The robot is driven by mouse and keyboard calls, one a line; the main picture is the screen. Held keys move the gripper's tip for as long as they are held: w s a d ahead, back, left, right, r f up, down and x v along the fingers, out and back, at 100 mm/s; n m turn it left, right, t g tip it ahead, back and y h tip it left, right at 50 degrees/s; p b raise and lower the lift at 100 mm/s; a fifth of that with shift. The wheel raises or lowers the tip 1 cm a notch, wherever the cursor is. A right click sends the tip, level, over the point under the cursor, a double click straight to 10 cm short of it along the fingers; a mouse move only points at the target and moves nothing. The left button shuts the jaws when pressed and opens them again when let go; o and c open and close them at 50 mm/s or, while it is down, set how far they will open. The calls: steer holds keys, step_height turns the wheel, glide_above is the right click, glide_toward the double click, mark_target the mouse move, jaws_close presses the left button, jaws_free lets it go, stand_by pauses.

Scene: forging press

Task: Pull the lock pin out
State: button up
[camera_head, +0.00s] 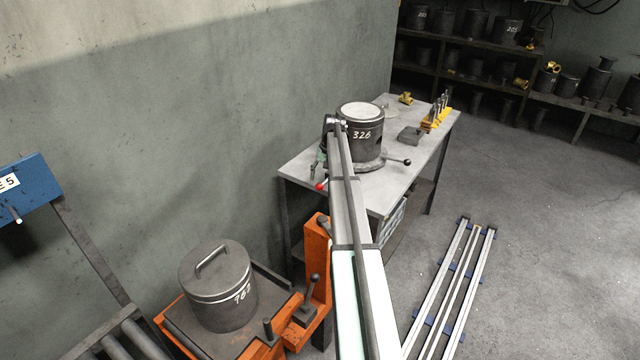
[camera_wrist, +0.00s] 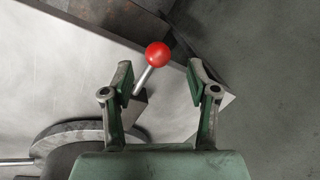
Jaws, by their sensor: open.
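A red ball knob on a bare metal shaft, which looks like the lock pin (camera_wrist: 157,54), shows in the wrist view ahead of my gripper (camera_wrist: 160,82). The knob lies between the lines of the two fingers, just past the tips, and its shaft passes close to the left finger. My gripper is open and empty; I cannot tell whether a finger touches the shaft. In the head view the red knob (camera_head: 320,186) shows at the table's left side, by the dark die marked 326 (camera_head: 362,146). My gripper is mostly hidden there behind my arm.
The die stands on a round base on the grey table (camera_head: 425,150), with a black-knobbed lever (camera_head: 406,161) at right. A lidded pot (camera_head: 218,285) sits on an orange stand at front left. Metal rails (camera_head: 452,290) lie on the floor.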

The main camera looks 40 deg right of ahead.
step_height(320, 180, up, 7)
steer(key=d, duration=0.1)
steer(key=shift+s, duration=0.45)
